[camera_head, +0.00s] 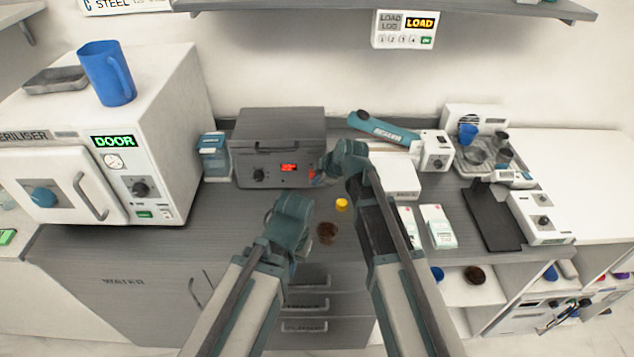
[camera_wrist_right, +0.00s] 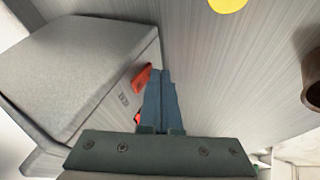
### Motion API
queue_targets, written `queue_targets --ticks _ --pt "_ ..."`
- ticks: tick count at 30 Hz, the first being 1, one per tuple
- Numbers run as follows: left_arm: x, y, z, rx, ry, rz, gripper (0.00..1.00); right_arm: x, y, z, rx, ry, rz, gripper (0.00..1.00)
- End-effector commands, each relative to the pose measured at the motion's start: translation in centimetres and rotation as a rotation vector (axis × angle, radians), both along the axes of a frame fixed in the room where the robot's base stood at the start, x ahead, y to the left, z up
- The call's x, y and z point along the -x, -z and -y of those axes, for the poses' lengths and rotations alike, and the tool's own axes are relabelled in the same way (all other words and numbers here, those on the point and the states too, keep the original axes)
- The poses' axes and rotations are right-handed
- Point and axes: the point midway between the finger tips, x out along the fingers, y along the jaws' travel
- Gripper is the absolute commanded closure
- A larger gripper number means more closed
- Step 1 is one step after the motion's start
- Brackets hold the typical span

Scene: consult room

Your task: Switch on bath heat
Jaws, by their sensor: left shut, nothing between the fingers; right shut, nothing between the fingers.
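The bath (camera_head: 281,124) is a dark grey box with a lidded top on the counter, also in the right wrist view (camera_wrist_right: 85,60). Its front has a black knob (camera_head: 258,174), a lit red display (camera_head: 289,167) and a red switch (camera_head: 312,175) at the right end. My right gripper (camera_head: 324,170) is shut and empty at that end. In the right wrist view its closed fingers (camera_wrist_right: 160,90) are right beside the red switch (camera_wrist_right: 142,78); I cannot tell whether they touch. My left gripper (camera_head: 291,208) is shut and empty, lower, in front of the bath.
A white steriliser (camera_head: 165,120) with a blue mug (camera_head: 106,73) on top stands left. A blue-lidded container (camera_head: 214,157) is left of the bath. A yellow cap (camera_head: 342,204) and brown round item (camera_head: 326,232) lie in front. White boxes (camera_head: 437,227) and devices fill the right.

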Motion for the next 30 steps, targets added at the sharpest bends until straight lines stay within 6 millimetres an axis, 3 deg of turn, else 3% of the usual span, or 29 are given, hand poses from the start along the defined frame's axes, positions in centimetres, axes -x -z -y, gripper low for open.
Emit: queue_targets --ticks 13,30 --pt "0.0 0.2 0.0 0.0 0.0 0.0 1.0 -0.5 0.2 0.0 0.0 0.0 0.002 1.0" --pt "0.0 -1.4 0.0 0.0 0.0 0.0 1.0 -0.6 -1.5 0.0 -0.001 0.002 0.005 1.0"
